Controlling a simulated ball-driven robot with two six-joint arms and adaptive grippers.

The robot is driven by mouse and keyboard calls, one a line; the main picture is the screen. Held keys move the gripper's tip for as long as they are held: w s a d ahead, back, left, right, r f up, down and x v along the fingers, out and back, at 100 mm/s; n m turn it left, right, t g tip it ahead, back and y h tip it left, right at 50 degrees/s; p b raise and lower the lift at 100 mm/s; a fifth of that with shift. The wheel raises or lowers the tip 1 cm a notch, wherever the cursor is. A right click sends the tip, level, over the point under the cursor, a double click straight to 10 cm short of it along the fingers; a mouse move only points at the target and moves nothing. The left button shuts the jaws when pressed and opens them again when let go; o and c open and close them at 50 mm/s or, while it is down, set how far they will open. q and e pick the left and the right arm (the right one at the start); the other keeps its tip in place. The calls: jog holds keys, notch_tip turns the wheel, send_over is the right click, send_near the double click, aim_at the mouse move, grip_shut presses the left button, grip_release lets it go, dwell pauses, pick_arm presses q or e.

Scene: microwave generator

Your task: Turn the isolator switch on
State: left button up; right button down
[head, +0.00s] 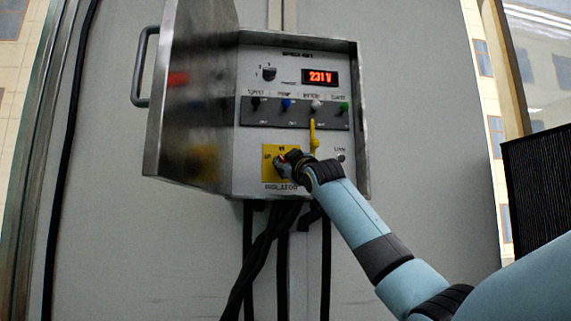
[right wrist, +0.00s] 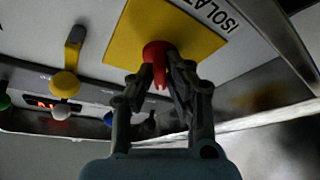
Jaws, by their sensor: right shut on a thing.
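The isolator switch is a red knob (right wrist: 157,52) on a yellow plate (right wrist: 125,30), with the lettering ISOLATOR beside it in the right wrist view. In the head view the yellow plate (head: 270,151) sits low on the panel of an open wall box. My right gripper (right wrist: 163,75) is shut on the red knob, one finger on each side of it. In the head view my right gripper (head: 287,164) covers most of the knob, so its turned position is hard to read. My left gripper is not in view.
The box's metal door (head: 190,95) stands open to the left, with a handle (head: 142,68). Above the isolator are a lit display (head: 320,77) reading 231 V, a row of coloured switches and a yellow lever (head: 313,138). Black cables (head: 262,255) hang below the box.

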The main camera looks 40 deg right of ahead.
jog(key=shift+f+m+h+b, duration=0.25)
jog(key=shift+m+h+b, duration=0.15)
jog(key=shift+m+b, duration=0.35)
jog(key=m+h+b, duration=0.1)
jog(key=m+b, duration=0.1)
jog(key=b, duration=0.1)
jog(key=m+h+b, duration=0.2)
jog(key=m, duration=0.1)
jog(key=shift+w+a+f+m+g+b, duration=0.15)
jog(key=shift+m+g+b, duration=0.15)
jog(key=shift+m+b, duration=0.1)
jog(key=shift+m+g+h+b, duration=0.3)
jog(key=shift+m+h+b, duration=0.5)
jog(key=shift+m+b, duration=0.5)
jog(key=shift+r+m, duration=0.2)
jog(key=shift+m, duration=0.05)
jog(key=c, duration=1.3)
grip_release()
jog(key=shift+r, duration=0.1)
jog(key=shift+c, duration=0.2)
jog(key=v, duration=1.2)
